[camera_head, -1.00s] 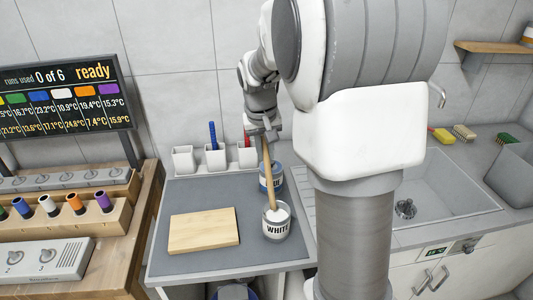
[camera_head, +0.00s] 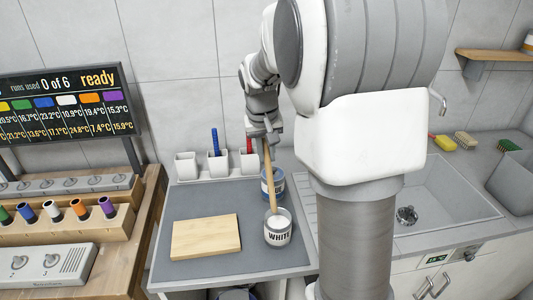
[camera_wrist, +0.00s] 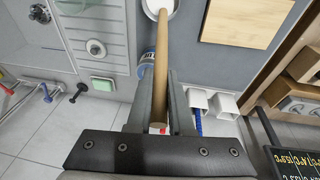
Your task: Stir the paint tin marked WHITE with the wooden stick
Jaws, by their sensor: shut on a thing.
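The tin marked WHITE (camera_head: 278,236) stands upright on the grey mat, open, with white paint showing. The wooden stick (camera_head: 270,180) is held nearly upright, slightly tilted. Its lower end is inside the mouth of the WHITE tin, near the far-left part of the rim; how deep it reaches is hidden. My gripper (camera_head: 267,137) is shut on the stick's upper part, above and behind the tin. In the wrist view the stick (camera_wrist: 162,50) runs between my two fingers to the tin (camera_wrist: 158,5), which is cut by the top edge.
A blue-labelled tin (camera_head: 277,185) stands just behind the WHITE tin, close to the stick. A wooden board (camera_head: 206,237) lies left on the grey mat (camera_head: 190,202). White cups (camera_head: 186,166) stand at the back, some holding coloured handles. A sink (camera_head: 450,195) is at right.

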